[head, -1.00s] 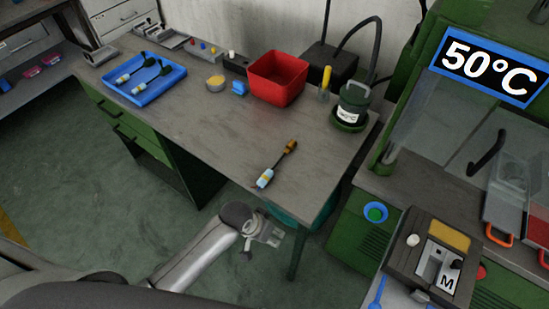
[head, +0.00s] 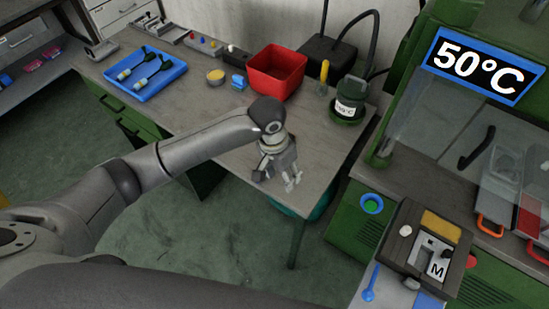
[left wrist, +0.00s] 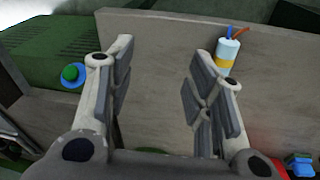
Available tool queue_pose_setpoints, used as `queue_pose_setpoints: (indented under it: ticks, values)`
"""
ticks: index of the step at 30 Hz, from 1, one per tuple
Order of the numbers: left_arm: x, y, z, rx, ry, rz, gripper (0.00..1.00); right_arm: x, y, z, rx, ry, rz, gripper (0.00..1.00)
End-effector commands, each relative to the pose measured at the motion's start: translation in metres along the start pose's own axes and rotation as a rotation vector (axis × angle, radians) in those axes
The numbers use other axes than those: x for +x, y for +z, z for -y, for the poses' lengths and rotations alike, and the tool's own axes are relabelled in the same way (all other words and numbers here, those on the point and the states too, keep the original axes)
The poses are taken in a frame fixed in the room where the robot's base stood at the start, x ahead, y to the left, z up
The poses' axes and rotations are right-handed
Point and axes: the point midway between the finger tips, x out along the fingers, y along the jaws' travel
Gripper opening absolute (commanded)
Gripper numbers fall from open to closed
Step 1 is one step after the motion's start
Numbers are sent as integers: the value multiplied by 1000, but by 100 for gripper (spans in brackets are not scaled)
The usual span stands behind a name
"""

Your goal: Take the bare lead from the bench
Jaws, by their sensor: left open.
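The bare lead (left wrist: 228,52) lies on the grey bench (head: 225,165). In the left wrist view its pale blue and white body has a yellow band, with red and blue wire ends at the top. It shows just beyond the right-hand finger, which hides its lower part, so it is off to one side of the gap. In the head view my gripper and arm hide it. My left gripper (head: 279,179) is above the bench near its front right corner. It is open and empty, as the left wrist view (left wrist: 160,60) also shows. My right gripper is not in view.
A red bin (head: 277,73), a yellow-topped tub (head: 215,77) and a green pot (head: 349,105) stand behind the gripper. A blue tray (head: 146,94) with two leads lies at the left. The machine with the 50°C sign (head: 486,67) stands to the right.

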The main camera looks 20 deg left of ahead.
Motion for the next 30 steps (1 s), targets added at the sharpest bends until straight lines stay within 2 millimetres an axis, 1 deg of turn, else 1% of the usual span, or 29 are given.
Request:
queue_pose_setpoints:
  ticks: [1, 3, 6, 9, 12, 14, 21, 26, 30]
  values:
    - [-9, -7, 17, -22, -31, 17, 48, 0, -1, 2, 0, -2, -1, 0]
    - [-19, -12, 35, -56, -59, 44, 48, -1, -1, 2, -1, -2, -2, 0]
    - [-32, -17, 56, -104, -90, 74, 48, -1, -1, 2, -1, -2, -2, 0]
    - [-42, -20, 71, -141, -110, 91, 48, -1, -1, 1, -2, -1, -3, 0]
    - [-46, -20, 79, -164, -120, 102, 48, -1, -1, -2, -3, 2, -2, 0]
    - [-42, -20, 81, -171, -122, 106, 48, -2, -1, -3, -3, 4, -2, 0]
    - [-6, -16, 84, -172, -122, 106, 48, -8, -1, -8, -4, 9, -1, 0]
    - [7, -15, 86, -171, -122, 103, 48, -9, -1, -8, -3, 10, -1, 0]
    - [20, -12, 83, -169, -123, 107, 48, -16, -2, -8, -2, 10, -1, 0]
